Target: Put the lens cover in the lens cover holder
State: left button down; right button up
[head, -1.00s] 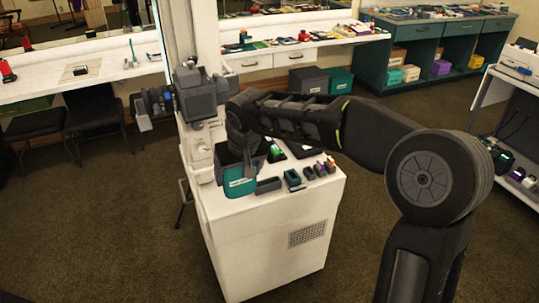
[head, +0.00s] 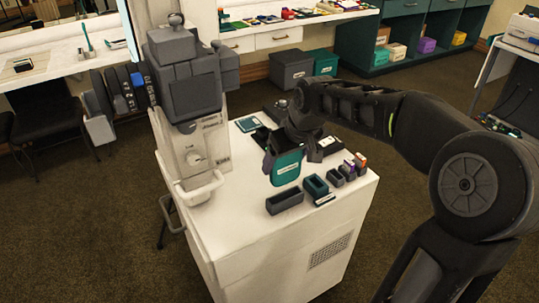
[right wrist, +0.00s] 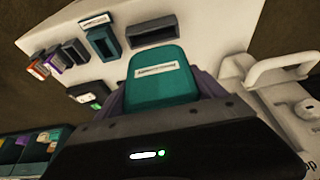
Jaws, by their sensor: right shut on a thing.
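A teal rounded flat piece with a white label, which I take as the lens cover (head: 286,172), is held between the fingers of my right gripper (head: 290,158). It appears above the white cart top. In the right wrist view the teal piece (right wrist: 158,84) sits between the dark fingers. Nearby on the cart stand a grey open box (head: 284,202) and a smaller teal open box (head: 316,186). They also show in the right wrist view, grey (right wrist: 153,31) and teal (right wrist: 102,42). The labels are too small to read, so I cannot tell which is the holder. My left gripper is not in view.
A grey machine (head: 190,95) with a white base stands at the cart's left. Small grey, purple and orange boxes (head: 349,168) stand right of the teal box. The white cart's front strip (head: 325,225) is bare. A wall counter (head: 300,22) is behind.

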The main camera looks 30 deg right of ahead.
aim_at(284, 183)
jog(key=shift+w+d+f, duration=0.1)
jog(key=shift+w, duration=0.05)
jog(key=shift+s, duration=0.2)
jog(key=shift+f+b, duration=1.4)
jog(key=shift+f, duration=0.45)
jog(key=shift+f+b, duration=0.45)
jog(key=shift+f, duration=0.05)
dwell(0.4)
jog(key=shift+f+b, duration=0.6)
jog(key=shift+f, duration=0.2)
jog(key=shift+f+b, duration=0.7)
jog(key=shift+f, duration=0.25)
jog(key=o, duration=1.3)
